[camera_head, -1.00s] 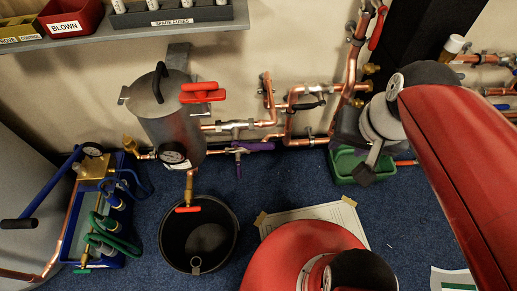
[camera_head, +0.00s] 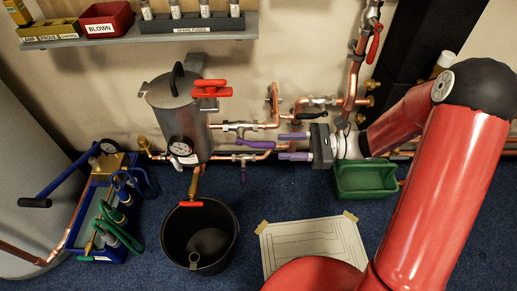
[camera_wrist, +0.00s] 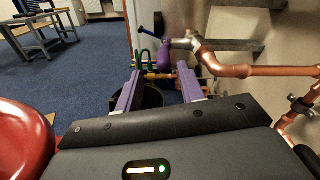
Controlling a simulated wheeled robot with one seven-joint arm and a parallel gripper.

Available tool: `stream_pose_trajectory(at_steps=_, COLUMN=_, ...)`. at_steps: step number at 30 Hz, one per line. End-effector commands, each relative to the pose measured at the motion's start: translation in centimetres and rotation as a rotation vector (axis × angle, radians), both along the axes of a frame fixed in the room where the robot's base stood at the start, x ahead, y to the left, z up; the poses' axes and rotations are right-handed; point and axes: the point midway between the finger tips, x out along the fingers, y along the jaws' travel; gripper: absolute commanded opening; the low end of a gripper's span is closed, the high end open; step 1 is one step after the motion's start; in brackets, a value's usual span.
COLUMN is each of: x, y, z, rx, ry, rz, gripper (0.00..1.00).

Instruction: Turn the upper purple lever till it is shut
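The upper purple lever (camera_head: 257,144) lies nearly level in the head view, running along the copper pipe below its silver valve (camera_head: 240,127). A lower purple lever (camera_head: 243,175) hangs down from the valve beneath. My gripper (camera_head: 280,146) points left from the right side, with its two purple fingers spread, one above the other. The upper lever's right end is at or just short of the gap between the fingertips; contact cannot be told. In the wrist view, the upper lever (camera_wrist: 163,57) shows end-on between the open fingers (camera_wrist: 160,76), with nothing gripped.
A steel tank (camera_head: 180,112) with a red handle (camera_head: 212,88) stands left of the levers. A black bucket (camera_head: 198,236) and a green tray (camera_head: 364,180) are on the blue floor. A shelf (camera_head: 150,37) hangs above. Copper pipes run along the wall.

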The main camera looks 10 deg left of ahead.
Motion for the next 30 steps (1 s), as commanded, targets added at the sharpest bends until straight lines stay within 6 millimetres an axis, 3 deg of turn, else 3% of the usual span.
stream_pose_trajectory(at_steps=5, x=0.6, y=0.6, z=-0.4, rx=0.034, ry=0.032, rz=-0.024, gripper=0.39)
stream_pose_trajectory(at_steps=18, x=-0.7, y=6.8, z=-0.4, rx=0.031, ry=0.031, rz=-0.021, gripper=0.39)
stream_pose_trajectory(at_steps=30, x=-0.9, y=7.8, z=-0.4, rx=0.031, ry=0.031, rz=-0.023, gripper=0.39)
